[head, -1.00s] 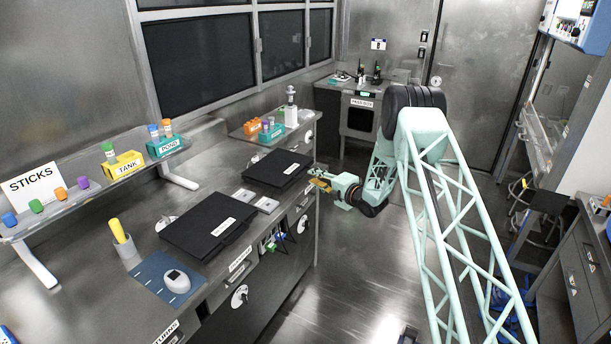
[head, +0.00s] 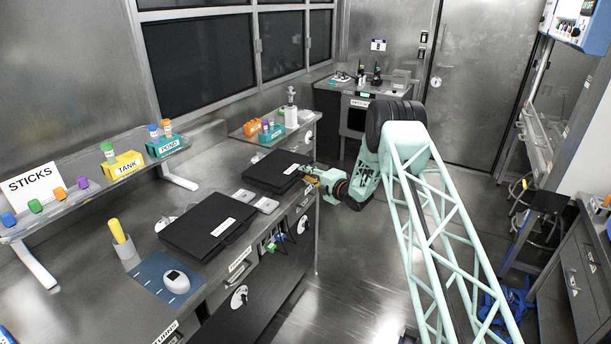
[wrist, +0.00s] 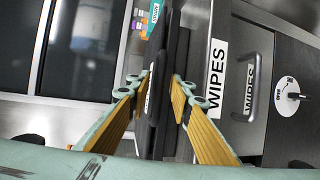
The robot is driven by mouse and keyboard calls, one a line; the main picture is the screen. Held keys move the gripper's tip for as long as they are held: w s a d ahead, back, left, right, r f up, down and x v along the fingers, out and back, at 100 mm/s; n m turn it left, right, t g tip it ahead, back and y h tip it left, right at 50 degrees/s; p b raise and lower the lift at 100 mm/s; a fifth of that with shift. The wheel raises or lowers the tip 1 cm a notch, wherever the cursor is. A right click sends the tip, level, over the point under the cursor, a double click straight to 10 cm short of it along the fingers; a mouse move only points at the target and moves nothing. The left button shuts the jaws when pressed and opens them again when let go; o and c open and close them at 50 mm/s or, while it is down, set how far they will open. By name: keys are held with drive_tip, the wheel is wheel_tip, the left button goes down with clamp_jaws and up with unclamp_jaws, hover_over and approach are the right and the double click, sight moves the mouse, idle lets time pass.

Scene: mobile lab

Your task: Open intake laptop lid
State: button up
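Two closed black laptops lie flat on the left bench, a nearer one (head: 206,228) and a farther one (head: 268,172). Each has a small white label too small to read, so I cannot tell which is the intake laptop. My gripper (head: 306,178) is at the front right edge of the farther laptop. In the wrist view the gripper (wrist: 160,92) has its yellow-padded fingers apart, one on each side of the dark laptop edge (wrist: 172,62). Whether either finger touches it cannot be told.
A drawer front with a WIPES label (wrist: 216,65) and a handle (wrist: 253,85) lie close to the right finger in the wrist view. Grey pads (head: 266,205) lie between the laptops. A teal rack (head: 271,133) stands behind.

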drive_tip(key=shift+c, duration=0.9)
clamp_jaws()
drive_tip(key=shift+r, duration=0.2)
